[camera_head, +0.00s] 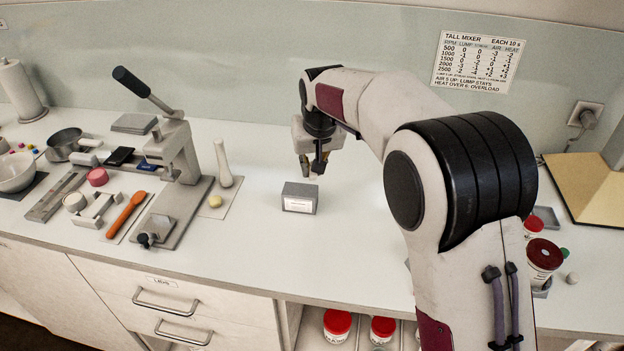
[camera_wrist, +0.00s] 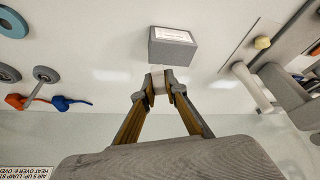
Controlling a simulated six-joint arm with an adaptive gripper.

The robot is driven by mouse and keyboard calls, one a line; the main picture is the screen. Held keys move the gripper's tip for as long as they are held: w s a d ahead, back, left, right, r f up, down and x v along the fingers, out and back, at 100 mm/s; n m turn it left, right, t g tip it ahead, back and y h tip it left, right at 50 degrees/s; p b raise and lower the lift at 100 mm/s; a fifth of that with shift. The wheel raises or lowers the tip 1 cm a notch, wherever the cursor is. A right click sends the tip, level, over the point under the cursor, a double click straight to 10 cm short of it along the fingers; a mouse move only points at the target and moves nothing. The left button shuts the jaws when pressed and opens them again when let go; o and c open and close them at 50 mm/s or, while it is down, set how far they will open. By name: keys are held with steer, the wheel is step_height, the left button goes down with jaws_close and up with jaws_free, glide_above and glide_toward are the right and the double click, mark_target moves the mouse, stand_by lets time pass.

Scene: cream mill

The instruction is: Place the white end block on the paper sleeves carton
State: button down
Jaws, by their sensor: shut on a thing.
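My gripper (camera_head: 312,172) is above the counter, just behind a grey box in the head view. It is shut on a small white block, which shows between the fingertips in the wrist view (camera_wrist: 158,82); I take this as the white end block. The grey box (camera_head: 300,198) has a white label too small to read; it may be the paper sleeves carton. It also shows in the wrist view (camera_wrist: 172,50), just beyond the fingertips. Its top is bare, and the held block looks apart from it. The fingers partly hide the block.
A lever press (camera_head: 180,155) and a white pestle (camera_head: 222,165) stand left of the box. An orange-handled tool (camera_head: 128,212) lies further left. The counter around the grey box is clear.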

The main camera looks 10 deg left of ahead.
mark_target(313, 175)
steer(key=shift+f, duration=1.95)
steer(key=shift+f, duration=0.15)
steer(key=c, duration=2)
jaws_free()
steer(key=shift+c, duration=0.2)
steer(key=v, duration=1.2)
steer(key=shift+s+d, duration=0.1)
